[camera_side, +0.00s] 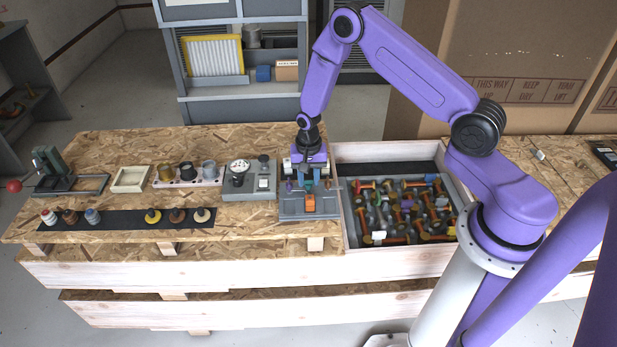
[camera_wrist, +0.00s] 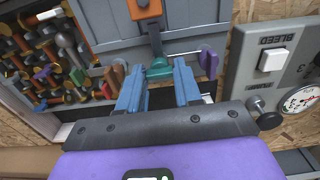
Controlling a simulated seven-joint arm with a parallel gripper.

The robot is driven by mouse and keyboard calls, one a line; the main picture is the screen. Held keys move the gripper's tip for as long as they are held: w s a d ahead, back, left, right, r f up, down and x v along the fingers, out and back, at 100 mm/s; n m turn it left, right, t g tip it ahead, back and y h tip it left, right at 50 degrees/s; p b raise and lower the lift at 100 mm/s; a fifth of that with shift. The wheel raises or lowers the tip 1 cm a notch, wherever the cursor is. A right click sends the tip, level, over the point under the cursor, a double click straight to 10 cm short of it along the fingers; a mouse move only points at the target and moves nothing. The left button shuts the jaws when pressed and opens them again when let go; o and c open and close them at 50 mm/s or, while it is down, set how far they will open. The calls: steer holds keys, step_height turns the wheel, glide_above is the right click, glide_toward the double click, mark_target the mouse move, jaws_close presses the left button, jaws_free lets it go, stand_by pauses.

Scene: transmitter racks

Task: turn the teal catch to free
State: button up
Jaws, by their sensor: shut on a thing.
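The teal catch (camera_wrist: 158,69) sits on the grey panel (camera_wrist: 187,22) in the wrist view. My gripper (camera_wrist: 158,74) has its two blue fingers on either side of the catch and is shut on it. In the side view, my gripper (camera_side: 308,181) reaches down to the far part of the same panel (camera_side: 309,217). The fingers hide part of the catch, and its marked positions cannot be read. An orange block (camera_wrist: 145,9) is on the panel beyond the catch; it also shows in the side view (camera_side: 309,203).
A purple knob (camera_wrist: 208,61) is close to the right finger. A bin (camera_side: 341,222) of loose mixed parts lies right of the panel. A grey gauge box (camera_side: 262,194) stands close on its left. Bare board lies behind these.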

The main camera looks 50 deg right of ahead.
steer(key=shift+n, duration=0.3)
steer(key=n, duration=0.3)
steer(key=shift+n, duration=0.4)
steer(key=n, duration=0.4)
steer(key=shift+n, duration=0.3)
steer(key=n, duration=0.4)
steer(key=shift+n, duration=2.5)
steer(key=o, duration=1.1)
steer(key=shift+c, duration=0.2)
steer(key=shift+r, duration=0.15)
step_height(320, 180, up, 17)
